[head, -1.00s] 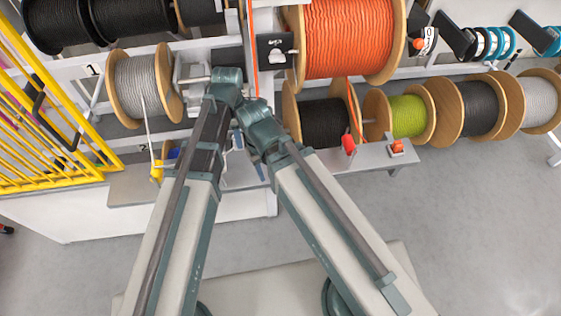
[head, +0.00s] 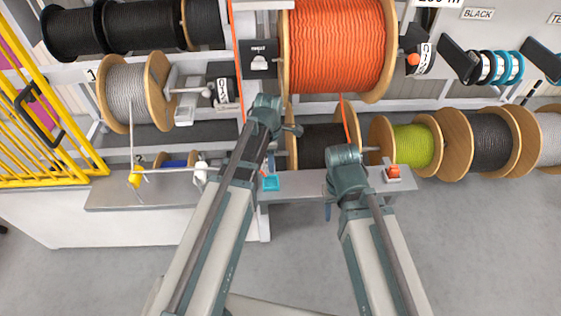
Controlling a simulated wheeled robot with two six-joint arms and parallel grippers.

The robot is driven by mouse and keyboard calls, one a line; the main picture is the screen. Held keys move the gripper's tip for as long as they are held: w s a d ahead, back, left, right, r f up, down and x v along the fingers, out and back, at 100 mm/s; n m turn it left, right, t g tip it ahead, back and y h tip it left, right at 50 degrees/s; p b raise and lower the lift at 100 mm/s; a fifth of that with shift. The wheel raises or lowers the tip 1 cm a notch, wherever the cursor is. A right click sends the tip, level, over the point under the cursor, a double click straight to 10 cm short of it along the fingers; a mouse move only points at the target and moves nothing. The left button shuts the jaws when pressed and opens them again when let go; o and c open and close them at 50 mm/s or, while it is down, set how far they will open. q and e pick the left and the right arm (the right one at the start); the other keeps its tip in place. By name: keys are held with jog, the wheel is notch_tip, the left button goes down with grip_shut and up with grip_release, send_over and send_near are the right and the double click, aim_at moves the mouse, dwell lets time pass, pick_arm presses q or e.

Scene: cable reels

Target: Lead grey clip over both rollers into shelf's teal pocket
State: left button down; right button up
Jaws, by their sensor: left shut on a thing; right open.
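The grey cable runs down from its grey reel (head: 128,92) to the yellow roller (head: 136,178), then right to the white roller (head: 200,173). Beyond the white roller it passes behind my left forearm. My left gripper (head: 268,160) is over the shelf, right of the white roller, shut on the grey clip; arm and wrist largely hide its fingers and the clip. The teal pocket (head: 271,184) is on the shelf (head: 150,197), close to that gripper. My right gripper (head: 327,211) is open at the shelf's front edge, right of the teal pocket, mostly hidden by its wrist.
The big orange reel (head: 337,45) hangs above, its cable running down behind my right wrist. Black (head: 322,146) and lime (head: 411,146) reels stand behind. A yellow barrier (head: 35,120) is at left. The floor at right is clear.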

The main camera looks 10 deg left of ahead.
pick_arm(q)
jog(key=shift+f, duration=0.15)
jog(key=shift+f+b, duration=3.45)
jog(key=shift+b, duration=0.1)
jog(key=shift+c, duration=2.1)
grip_release()
jog(key=shift+r, duration=0.15)
notch_tip(320, 180, up, 14)
jog(key=p, duration=1.4)
jog(key=shift+f, duration=0.2)
